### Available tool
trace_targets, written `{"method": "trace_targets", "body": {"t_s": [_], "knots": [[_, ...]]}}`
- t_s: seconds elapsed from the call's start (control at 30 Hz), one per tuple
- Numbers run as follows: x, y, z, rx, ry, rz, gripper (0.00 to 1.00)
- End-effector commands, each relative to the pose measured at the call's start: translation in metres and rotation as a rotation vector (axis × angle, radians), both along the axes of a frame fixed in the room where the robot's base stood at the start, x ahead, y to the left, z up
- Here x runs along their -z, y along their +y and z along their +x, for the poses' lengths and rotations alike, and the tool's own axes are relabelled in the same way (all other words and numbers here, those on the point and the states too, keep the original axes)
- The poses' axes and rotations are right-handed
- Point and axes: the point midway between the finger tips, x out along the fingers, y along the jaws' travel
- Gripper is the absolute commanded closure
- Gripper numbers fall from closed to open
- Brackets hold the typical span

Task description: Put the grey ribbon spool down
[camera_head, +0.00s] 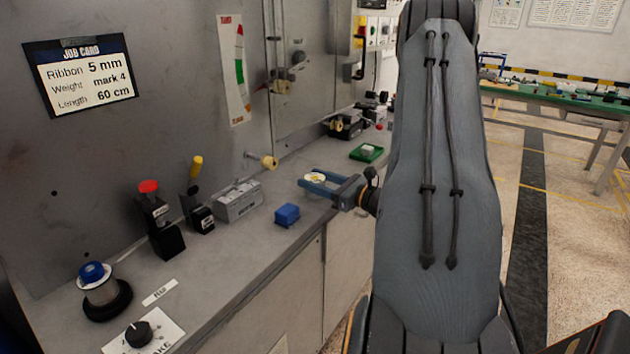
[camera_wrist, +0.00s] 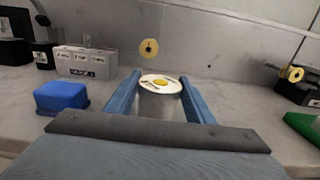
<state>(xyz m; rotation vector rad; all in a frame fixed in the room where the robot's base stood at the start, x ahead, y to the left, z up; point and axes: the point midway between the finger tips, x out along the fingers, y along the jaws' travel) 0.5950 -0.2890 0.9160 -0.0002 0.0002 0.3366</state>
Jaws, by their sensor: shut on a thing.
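My gripper (camera_head: 318,181) is shut on a spool (camera_wrist: 161,82) with a white top flange and a yellow centre. In the wrist view the spool stands upright between the two blue fingers, and its body below the flange looks grey. It also shows in the camera_head view (camera_head: 317,177), over the front part of the grey bench (camera_head: 240,250). I cannot tell whether its underside touches the bench. A different spool with a blue cap (camera_head: 93,275) and a grey body sits on a black base at the near left.
A blue block (camera_head: 287,215) lies left of my gripper. A grey box (camera_head: 238,200), a yellow-handled lever (camera_head: 197,185) and a red-button post (camera_head: 158,220) stand along the wall. A yellow roller (camera_head: 268,162) juts from the wall behind. A green tray (camera_head: 366,152) lies beyond.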

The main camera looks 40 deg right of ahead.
Motion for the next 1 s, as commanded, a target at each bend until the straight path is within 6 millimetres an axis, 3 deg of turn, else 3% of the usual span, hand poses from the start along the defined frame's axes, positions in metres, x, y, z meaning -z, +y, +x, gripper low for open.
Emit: {"method": "trace_targets", "body": {"t_s": [0.47,0.5,0.57,1.0], "knots": [[0.0073,-0.0007,0.0000,0.001,-0.002,0.000,0.88],[0.0071,-0.0005,-0.0002,0.001,0.000,0.000,0.45],[0.0068,-0.0005,-0.0002,0.001,0.000,0.000,0.35],[0.0039,-0.0030,-0.0047,0.003,0.000,0.000,0.33]]}}
